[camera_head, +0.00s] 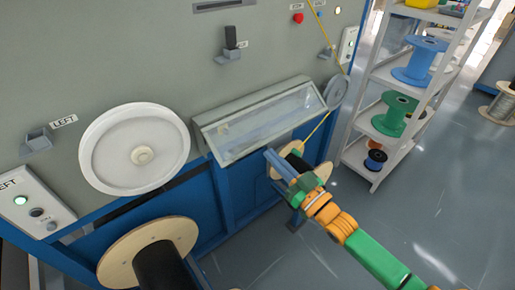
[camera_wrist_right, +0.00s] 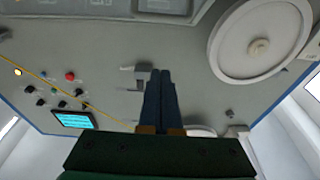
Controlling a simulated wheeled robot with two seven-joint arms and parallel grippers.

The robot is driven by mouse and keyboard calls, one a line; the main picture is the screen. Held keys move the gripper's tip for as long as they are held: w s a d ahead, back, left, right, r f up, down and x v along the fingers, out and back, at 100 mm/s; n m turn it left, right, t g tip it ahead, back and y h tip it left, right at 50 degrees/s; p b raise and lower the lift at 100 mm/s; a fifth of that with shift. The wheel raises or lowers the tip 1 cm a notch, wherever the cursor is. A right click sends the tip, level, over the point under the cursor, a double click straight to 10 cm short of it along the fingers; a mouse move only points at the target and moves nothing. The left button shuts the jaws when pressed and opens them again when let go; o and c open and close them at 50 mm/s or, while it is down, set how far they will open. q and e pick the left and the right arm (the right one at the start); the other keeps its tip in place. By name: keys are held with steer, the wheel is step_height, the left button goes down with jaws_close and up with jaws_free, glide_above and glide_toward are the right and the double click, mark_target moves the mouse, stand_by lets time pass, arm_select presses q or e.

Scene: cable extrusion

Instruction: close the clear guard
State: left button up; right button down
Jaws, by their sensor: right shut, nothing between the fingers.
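The clear guard (camera_head: 268,122) is a long see-through panel in a grey-green frame on the machine front. It slopes outward, and I cannot tell whether it is fully down. My right gripper (camera_head: 270,155), with blue fingers, is in front of and just below the guard's lower edge near its middle. Its fingers are together and empty; I cannot tell whether they touch the frame. In the right wrist view the shut fingers (camera_wrist_right: 160,85) point toward the grey machine face, and I cannot make out the guard there. My left gripper is not in view.
A white wheel (camera_head: 134,148) is left of the guard, with a wooden-flanged spool (camera_head: 148,245) below it. Another wooden-flanged spool (camera_head: 316,167) is behind my right gripper. A yellow cable (camera_head: 318,127) passes the guard's right end. A shelf of spools (camera_head: 385,150) stands right. Floor is clear in front.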

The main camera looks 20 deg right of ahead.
steer(key=w+a+f, duration=0.2)
steer(key=w+f, duration=0.1)
steer(key=w, duration=0.3)
steer(key=shift+w+b, duration=0.35)
steer(key=shift+b, duration=0.1)
